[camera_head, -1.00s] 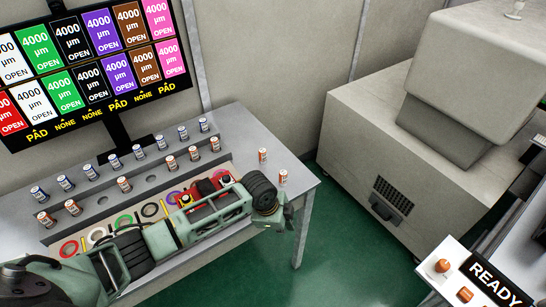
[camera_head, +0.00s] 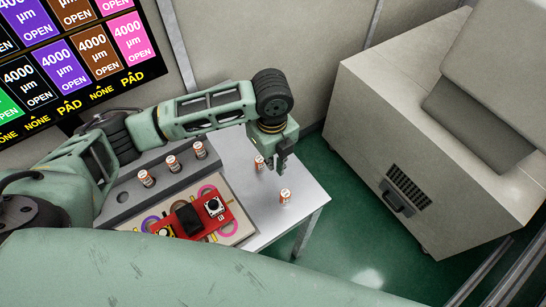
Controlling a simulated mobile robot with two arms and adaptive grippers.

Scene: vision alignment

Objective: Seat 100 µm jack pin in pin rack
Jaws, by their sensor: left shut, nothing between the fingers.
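My left gripper (camera_head: 281,164) points down over the right end of the table, shut and empty. A small white and orange-brown jack pin (camera_head: 259,163) stands upright just left of its fingers. I cannot tell whether they touch. A second similar pin (camera_head: 285,196) stands upright on the table in front of the gripper, apart from it. The grey pin rack (camera_head: 128,207) lies to the left, with empty round holes showing. Three similar pins stand in it, one of them at its right end (camera_head: 199,149). The pins' labels are too small to read. My right gripper is not in view.
A red board (camera_head: 226,221) with black parts lies on a pale panel with coloured rings, in front of the rack. A display (camera_head: 75,60) stands behind. A large beige cabinet (camera_head: 430,130) stands right, across green floor. The table's front right corner is clear.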

